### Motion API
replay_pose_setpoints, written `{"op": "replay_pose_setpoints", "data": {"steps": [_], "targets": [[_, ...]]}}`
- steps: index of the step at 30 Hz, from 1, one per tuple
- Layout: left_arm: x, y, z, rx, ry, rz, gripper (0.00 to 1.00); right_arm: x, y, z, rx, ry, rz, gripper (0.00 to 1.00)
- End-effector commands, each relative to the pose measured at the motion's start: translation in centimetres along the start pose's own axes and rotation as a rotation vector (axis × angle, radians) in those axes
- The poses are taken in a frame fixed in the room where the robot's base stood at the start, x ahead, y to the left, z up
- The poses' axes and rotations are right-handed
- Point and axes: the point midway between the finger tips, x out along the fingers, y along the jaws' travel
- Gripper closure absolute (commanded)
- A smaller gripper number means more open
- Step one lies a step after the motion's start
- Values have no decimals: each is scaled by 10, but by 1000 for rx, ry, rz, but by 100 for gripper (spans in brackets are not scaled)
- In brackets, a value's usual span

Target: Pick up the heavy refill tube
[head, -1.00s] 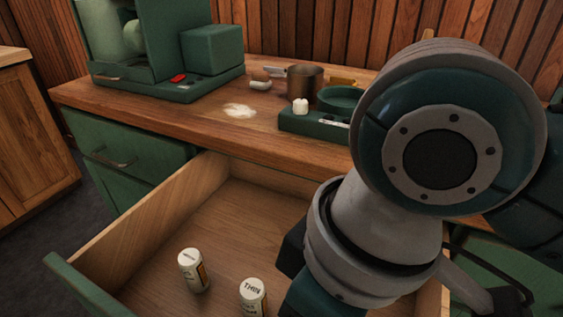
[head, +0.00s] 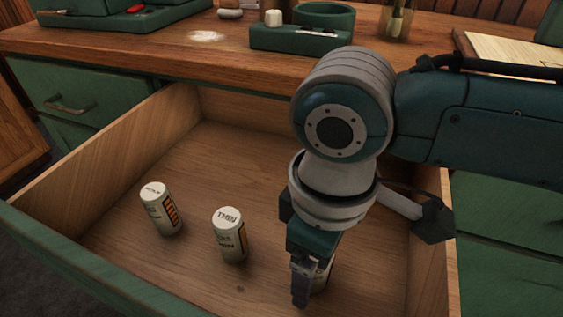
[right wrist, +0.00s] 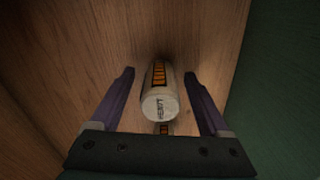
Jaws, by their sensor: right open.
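The heavy refill tube (right wrist: 160,103) stands in the open drawer, its white cap lettered "HEAVY" and its side marked with an orange and black label. In the right wrist view it lies between the two spread fingers of my right gripper (right wrist: 160,95), with a gap on each side. In the head view my right gripper (head: 312,285) points down into the drawer and hides most of this tube (head: 324,272). The thin refill tube (head: 230,236) stands to its left, and another white tube (head: 160,209) stands further left. My left gripper is not in view.
The drawer (head: 190,135) has wooden walls and a green front (head: 90,270) close by. The wooden counter (head: 130,48) above holds a green tray (head: 300,40), a white block (head: 273,18) and a patch of white powder (head: 206,36). The drawer floor behind the tubes is clear.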

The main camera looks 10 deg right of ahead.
Motion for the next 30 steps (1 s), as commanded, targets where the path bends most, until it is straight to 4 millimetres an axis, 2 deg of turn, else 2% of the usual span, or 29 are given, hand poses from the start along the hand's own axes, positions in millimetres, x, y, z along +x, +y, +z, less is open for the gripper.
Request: {"op": "replay_pose_setpoints", "data": {"steps": [2, 9, 30], "targets": [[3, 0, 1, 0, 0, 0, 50, 7, 0, 0, 0, -1, 0, 20], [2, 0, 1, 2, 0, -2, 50, 6, 0, 0, 0, 0, 0, 22], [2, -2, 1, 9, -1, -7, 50, 6, 0, 0, 0, 1, 0, 100]]}}
